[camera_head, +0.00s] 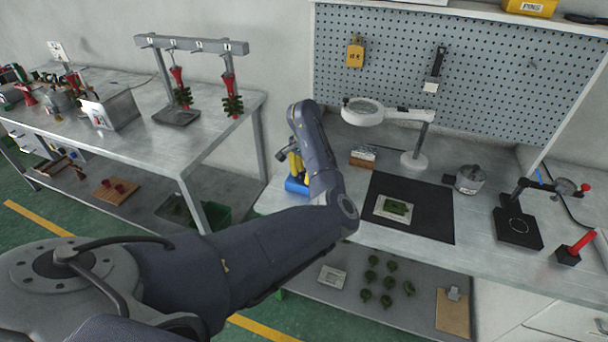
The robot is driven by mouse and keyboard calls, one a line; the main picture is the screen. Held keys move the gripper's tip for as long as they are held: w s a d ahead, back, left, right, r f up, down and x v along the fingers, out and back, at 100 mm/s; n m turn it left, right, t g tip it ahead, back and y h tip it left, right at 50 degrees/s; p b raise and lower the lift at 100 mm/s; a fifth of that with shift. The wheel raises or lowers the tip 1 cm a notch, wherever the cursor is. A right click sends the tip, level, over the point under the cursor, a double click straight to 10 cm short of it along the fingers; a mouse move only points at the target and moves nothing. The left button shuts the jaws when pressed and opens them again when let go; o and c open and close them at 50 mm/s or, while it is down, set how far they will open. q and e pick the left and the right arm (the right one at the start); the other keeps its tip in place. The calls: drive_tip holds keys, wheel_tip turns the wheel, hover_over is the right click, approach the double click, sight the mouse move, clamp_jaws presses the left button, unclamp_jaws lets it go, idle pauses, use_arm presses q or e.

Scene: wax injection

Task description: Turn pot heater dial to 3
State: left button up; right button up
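The pot heater (470,180) is a small round metal pot with a lid, standing upright on the right-hand workbench, right of the black mat. Its dial and setting are too small to make out. My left arm reaches in from the lower left and bends up over the bench's left end. My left gripper (290,146) is at the far end of that arm, largely hidden behind my own links, so its fingers cannot be judged. It is well left of the pot and apart from it. My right gripper is not in view.
A black mat (436,221) holds a pale tray with a green piece. A white magnifier lamp (414,160) stands between my arm and the pot. A black stand (517,228) and red-handled tool (575,250) are right of the pot. A pegboard (490,85) rises behind.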

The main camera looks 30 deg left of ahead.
sight(304, 174)
use_arm(q)
drive_tip(key=shift+o, duration=1.4)
drive_tip(key=shift+r, duration=0.1)
wheel_tip(304, 174, up, 12)
